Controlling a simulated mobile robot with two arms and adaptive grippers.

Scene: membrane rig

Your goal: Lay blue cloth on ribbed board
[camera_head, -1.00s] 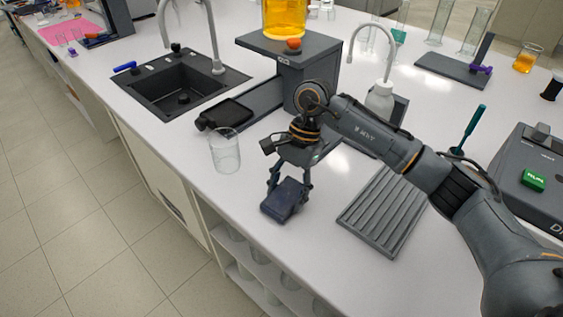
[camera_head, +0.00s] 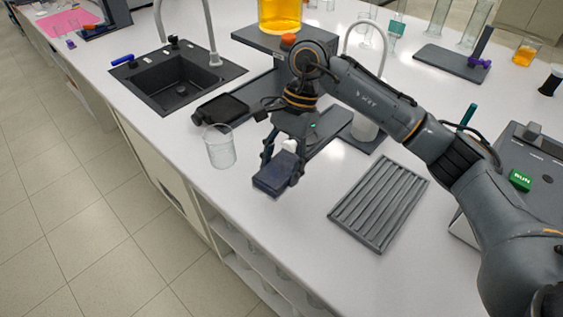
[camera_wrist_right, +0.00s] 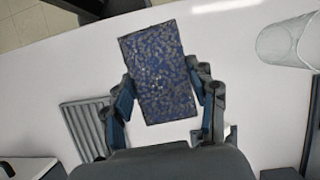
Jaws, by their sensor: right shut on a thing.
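My right gripper (camera_head: 282,168) is shut on the dark blue cloth (camera_head: 272,182), a flat rectangular piece held above the white bench near its front edge. In the right wrist view the cloth (camera_wrist_right: 160,74) shows a mottled blue and tan face between the two fingers (camera_wrist_right: 163,100). The grey ribbed board (camera_head: 378,204) lies flat on the bench to the right of the gripper, apart from the cloth. It also shows in the right wrist view (camera_wrist_right: 84,124), at the left. My left gripper is not in view.
A clear glass beaker (camera_head: 219,146) stands just left of the gripper. A black sink (camera_head: 178,80) and a grey stand (camera_head: 268,42) with an orange-filled vessel (camera_head: 283,14) are behind. A grey device (camera_head: 518,165) stands at the right. The bench between cloth and board is clear.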

